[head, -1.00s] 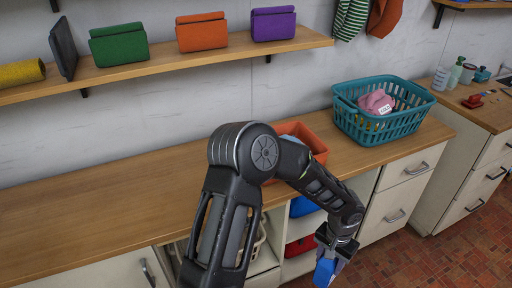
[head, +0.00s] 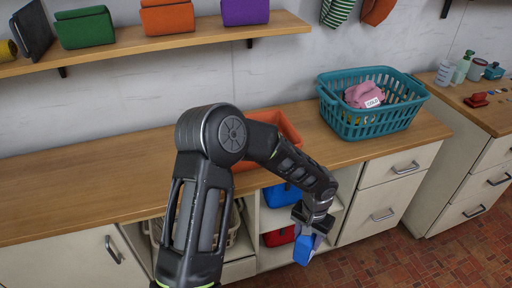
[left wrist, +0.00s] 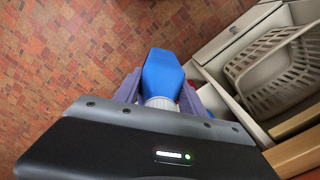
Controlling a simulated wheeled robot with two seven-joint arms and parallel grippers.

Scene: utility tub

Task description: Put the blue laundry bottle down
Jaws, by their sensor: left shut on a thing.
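The blue laundry bottle (head: 305,248) is held in my left gripper (head: 309,229), in front of the open cubby shelves and above the tiled floor. In the left wrist view the bottle (left wrist: 163,75) shows its blue body and a pale ribbed neck between the fingers of the gripper (left wrist: 160,95). The gripper is shut on it. Part of the bottle is hidden by the fingers and wrist. My right gripper is in neither view.
The wooden counter (head: 80,185) is clear at left. It bears an orange bin (head: 289,127), partly behind my arm, and a teal basket (head: 345,120) holding pink cloth (head: 362,94). Blue (head: 283,194) and red (head: 279,236) items sit in the cubbies. A pale basket (left wrist: 272,70) is low down.

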